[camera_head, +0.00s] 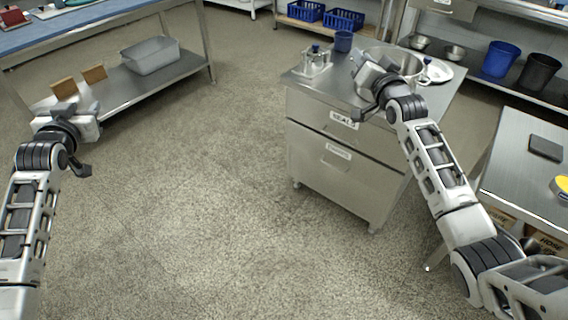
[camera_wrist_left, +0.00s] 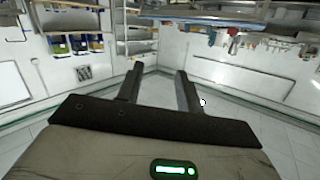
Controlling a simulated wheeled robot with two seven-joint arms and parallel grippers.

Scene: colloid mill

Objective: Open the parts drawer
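A steel cabinet (camera_head: 343,190) with two drawers stands right of centre in the head view. The upper drawer (camera_head: 318,119) is labelled SEALS; the lower drawer (camera_head: 330,175) has a label too small to read surely. Both look closed. My right gripper (camera_head: 365,80) is above the cabinet's top front edge, near the SEALS label, and hides part of the top; its finger gap is not clear. My left gripper (camera_head: 78,122) is far left, in front of the low shelf, away from the cabinet. In the left wrist view its fingers (camera_wrist_left: 159,72) are apart with nothing between them.
A clamp-like fixture (camera_head: 315,62), a blue cup (camera_head: 343,41) and a large steel bowl (camera_head: 393,58) stand on the cabinet. A steel table (camera_head: 520,180) is close on the right. A blue-topped bench (camera_head: 60,35) stands at left. The floor between is clear.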

